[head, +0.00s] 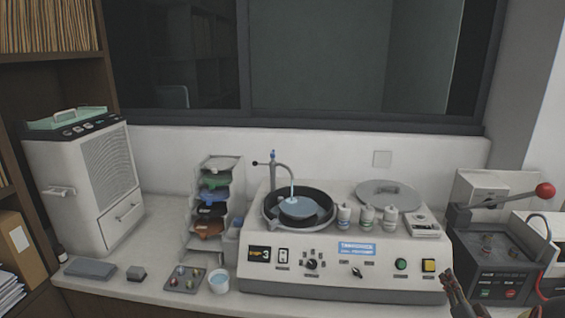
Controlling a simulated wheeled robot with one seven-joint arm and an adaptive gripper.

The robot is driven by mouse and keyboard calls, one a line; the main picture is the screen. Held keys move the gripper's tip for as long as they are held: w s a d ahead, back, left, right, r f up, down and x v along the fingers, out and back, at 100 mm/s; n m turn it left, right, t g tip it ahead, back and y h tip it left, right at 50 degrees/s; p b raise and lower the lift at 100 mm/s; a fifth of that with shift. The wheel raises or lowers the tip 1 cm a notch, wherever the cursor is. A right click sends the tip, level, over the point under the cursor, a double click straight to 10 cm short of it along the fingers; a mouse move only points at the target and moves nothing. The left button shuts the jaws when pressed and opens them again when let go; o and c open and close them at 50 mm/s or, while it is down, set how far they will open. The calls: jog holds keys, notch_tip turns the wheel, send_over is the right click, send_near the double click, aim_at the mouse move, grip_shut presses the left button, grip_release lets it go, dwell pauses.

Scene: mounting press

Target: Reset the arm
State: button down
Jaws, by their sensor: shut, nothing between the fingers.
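My gripper (457,290) shows at the bottom right edge of the head view, in front of the counter's edge. Only its brownish fingers are in the picture, pointing up. They look closed, with nothing seen between them. The rest of my arm is out of view. The mounting press (492,250), a dark unit with a red-knobbed lever (544,190), stands just behind and to the right of my gripper. The gripper appears apart from it, though the exact gap is hard to judge.
A grinding machine (340,285) with a round basin and running water stands in the counter's middle. A rack (213,205) of coloured items, a white cabinet unit (85,185), a small cup (218,282) and a small tray (172,285) stand left. Shelves (60,75) border the left side.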

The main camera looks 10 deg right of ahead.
jog(key=s+d+f+g, duration=0.1)
jog(key=f, duration=0.2)
jog(key=s+f+g+h, duration=0.1)
jog(key=f+g, duration=0.1)
jog(key=f, duration=0.1)
jog(key=s+d+f+g, duration=0.1)
jog(key=f, duration=0.2)
jog(key=shift+s+d, duration=0.1)
jog(key=shift+d, duration=0.2)
jog(key=s+a+f+g, duration=0.2)
jog(key=s+f+g, duration=0.1)
jog(key=s+g, duration=0.5)
jog(key=s+a+r+n+y, duration=0.1)
jog(key=s+a+r+n, duration=0.2)
jog(key=a, duration=1)
jog(key=s+a+r+n+y, duration=0.2)
jog(key=s+a+r, duration=0.6)
jog(key=a+r, duration=0.4)
jog(key=s+a+r+n+y, duration=0.1)
jog(key=s+a+r+n, duration=0.3)
jog(key=a+r, duration=0.4)
jog(key=shift+s+a+y, duration=0.4)
jog(key=shift+s+a, duration=0.35)
jog(key=shift+a, duration=2.65)
